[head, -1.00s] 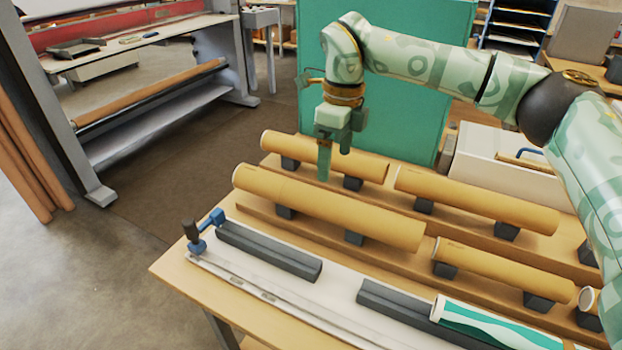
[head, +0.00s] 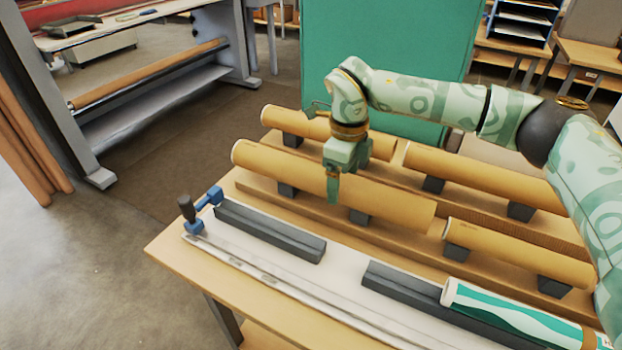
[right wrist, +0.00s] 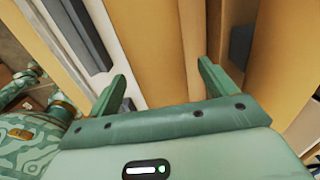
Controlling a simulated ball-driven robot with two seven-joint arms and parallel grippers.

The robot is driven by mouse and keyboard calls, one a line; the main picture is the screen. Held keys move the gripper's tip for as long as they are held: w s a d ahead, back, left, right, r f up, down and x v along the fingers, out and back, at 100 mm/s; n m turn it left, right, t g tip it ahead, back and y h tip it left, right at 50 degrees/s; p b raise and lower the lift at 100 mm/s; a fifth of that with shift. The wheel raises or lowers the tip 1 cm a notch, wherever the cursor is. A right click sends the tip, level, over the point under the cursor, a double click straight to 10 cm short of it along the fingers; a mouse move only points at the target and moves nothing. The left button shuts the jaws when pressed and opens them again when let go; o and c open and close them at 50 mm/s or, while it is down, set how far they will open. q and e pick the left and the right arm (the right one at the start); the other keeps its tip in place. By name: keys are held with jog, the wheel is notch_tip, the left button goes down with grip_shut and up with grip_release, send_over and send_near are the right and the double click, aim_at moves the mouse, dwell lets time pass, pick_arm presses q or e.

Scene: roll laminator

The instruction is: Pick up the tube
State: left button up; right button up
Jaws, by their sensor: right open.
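Several tan tubes lie in rows on dark cradles. The long tube (head: 300,184) in the front row, left, lies beneath my right gripper (head: 334,192). In the right wrist view this tan tube (right wrist: 148,45) runs away between the two green fingers of the right gripper (right wrist: 163,80), which are apart. The gripper is open and points down, holding nothing. Whether the fingers touch the tube cannot be told. My left gripper is not visible.
A white-and-green roll (head: 520,320) lies at the front right. A white board (head: 290,262) with dark bars and a blue clamp (head: 205,205) lies along the front. Other tubes (head: 515,250) and (head: 480,172) are close on the right. A green panel (head: 385,60) stands behind.

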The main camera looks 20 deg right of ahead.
notch_tip(320, 180, down, 2)
jog(key=shift+f, duration=0.25)
jog(key=shift+r, duration=0.1)
jog(key=c, duration=1.2)
jog(key=shift+o, duration=0.2)
jog(key=shift+r, duration=0.15)
